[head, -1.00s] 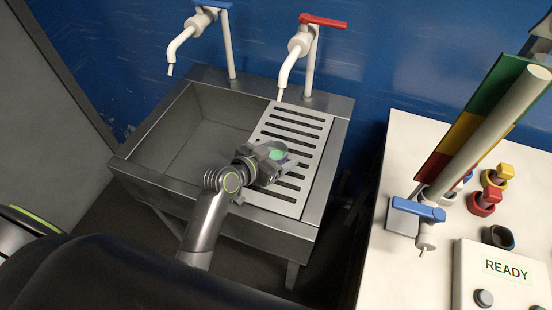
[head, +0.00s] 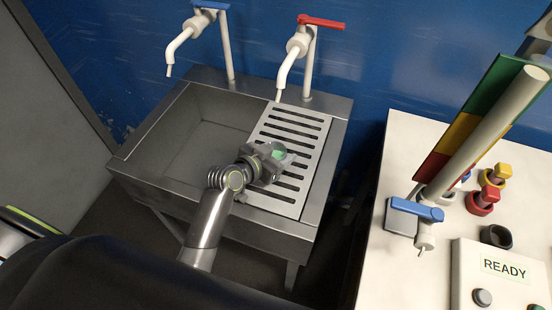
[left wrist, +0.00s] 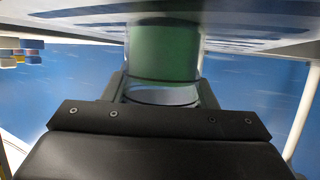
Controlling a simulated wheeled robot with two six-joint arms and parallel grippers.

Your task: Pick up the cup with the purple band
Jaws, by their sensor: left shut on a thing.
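A small clear cup (head: 278,154) with green contents is at the slotted drainboard of the sink, partly hidden by my left gripper (head: 269,163). In the left wrist view the cup (left wrist: 164,50) stands between the two black fingers, and my left gripper (left wrist: 162,92) is shut on it. A pale bluish-violet rim or band shows at the near end of the cup; its exact colour is hard to tell. I cannot tell whether the cup touches the drainboard. My right gripper is not in view.
The sink basin (head: 188,150) left of the drainboard (head: 300,170) is empty. A blue-handled tap (head: 183,45) and a red-handled tap (head: 297,45) stand behind. On the right, a white table (head: 400,150) holds a tall column, a blue valve (head: 417,209) and a READY panel (head: 505,270).

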